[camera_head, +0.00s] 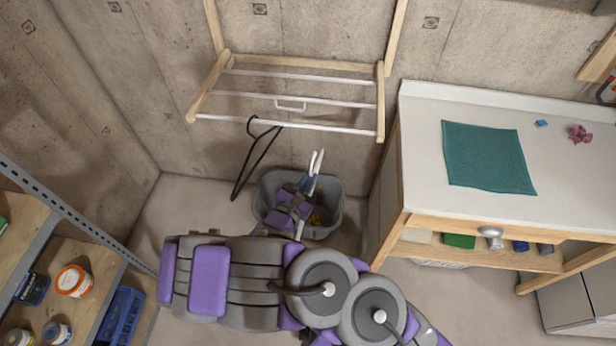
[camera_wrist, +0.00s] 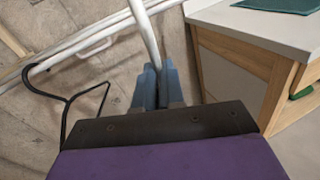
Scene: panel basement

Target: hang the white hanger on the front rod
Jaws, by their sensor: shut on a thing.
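The white hanger (camera_head: 317,161) is in my gripper (camera_head: 308,183), seen nearly edge-on in the head view. Its white bar (camera_wrist: 146,35) passes between the blue fingertips (camera_wrist: 152,85) in the wrist view, and the fingers are shut on it. Its hook cannot be made out clearly. The front rod (camera_head: 320,129) is the nearest white rod of the wooden wall rack. In the head view the hanger's upper end shows just below this rod, right of its middle; I cannot tell the gap in depth.
A black hanger (camera_head: 256,155) hangs on the front rod's left part; it also shows in the wrist view (camera_wrist: 66,101). A grey bin (camera_head: 333,222) stands below the rack. A white-topped cabinet (camera_head: 420,150) stands close on the right, shelves (camera_head: 85,255) at lower left.

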